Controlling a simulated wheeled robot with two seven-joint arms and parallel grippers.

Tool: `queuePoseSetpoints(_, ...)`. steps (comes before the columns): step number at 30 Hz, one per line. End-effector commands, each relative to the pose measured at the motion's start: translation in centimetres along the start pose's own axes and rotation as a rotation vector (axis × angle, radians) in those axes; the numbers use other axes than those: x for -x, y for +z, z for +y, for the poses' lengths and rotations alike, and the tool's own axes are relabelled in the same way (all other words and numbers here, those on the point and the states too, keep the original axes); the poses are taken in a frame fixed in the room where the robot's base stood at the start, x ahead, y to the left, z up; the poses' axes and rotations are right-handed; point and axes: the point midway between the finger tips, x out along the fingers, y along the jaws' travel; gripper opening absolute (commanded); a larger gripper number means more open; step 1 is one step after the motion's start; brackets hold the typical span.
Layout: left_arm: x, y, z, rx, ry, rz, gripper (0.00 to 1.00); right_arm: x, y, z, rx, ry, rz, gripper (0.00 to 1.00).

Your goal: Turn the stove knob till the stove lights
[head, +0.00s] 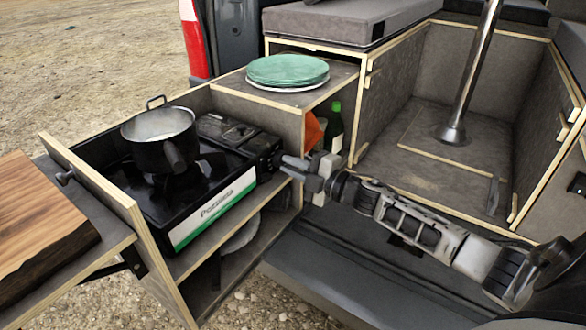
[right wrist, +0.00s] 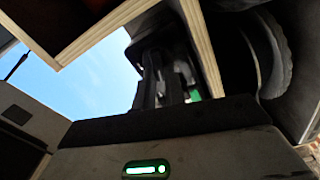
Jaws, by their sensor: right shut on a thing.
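The black camping stove (head: 210,205) with a white and green front label sits in the wooden pull-out drawer. A dark pot (head: 160,135) stands on its burner; I see no flame. My right gripper (head: 287,161) reaches in from the right to the stove's right front end and is shut on the stove knob, which the fingers hide. In the right wrist view the dark fingers (right wrist: 163,80) point at the stove, with a bit of its green stripe (right wrist: 193,95) beside them. My left gripper is not in view.
Green plates (head: 287,69) lie on the cabinet top right behind the stove. A green bottle (head: 334,125) stands on a shelf near my right gripper. A wooden board (head: 35,220) lies at the left. A metal post (head: 472,75) rises at the right.

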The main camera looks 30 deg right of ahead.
Motion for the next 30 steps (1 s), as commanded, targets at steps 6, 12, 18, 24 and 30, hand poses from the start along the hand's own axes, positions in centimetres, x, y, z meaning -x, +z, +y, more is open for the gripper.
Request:
queuePoseSetpoints(6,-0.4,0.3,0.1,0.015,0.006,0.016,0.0,0.0,0.1,-0.5,0.208,0.0,0.001,0.0)
queuePoseSetpoints(12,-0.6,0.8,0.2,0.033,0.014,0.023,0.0,0.0,0.1,-0.7,0.396,-0.001,0.001,0.0)
queuePoseSetpoints(18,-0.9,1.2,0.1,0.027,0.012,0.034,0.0,0.0,0.2,-0.9,0.566,-0.001,0.001,0.0)
queuePoseSetpoints(24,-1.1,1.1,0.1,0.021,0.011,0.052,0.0,0.0,0.2,-0.9,0.699,-0.001,0.002,0.0)
queuePoseSetpoints(30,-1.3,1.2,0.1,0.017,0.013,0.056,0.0,0.0,0.3,-0.9,0.784,-0.002,0.002,0.0)
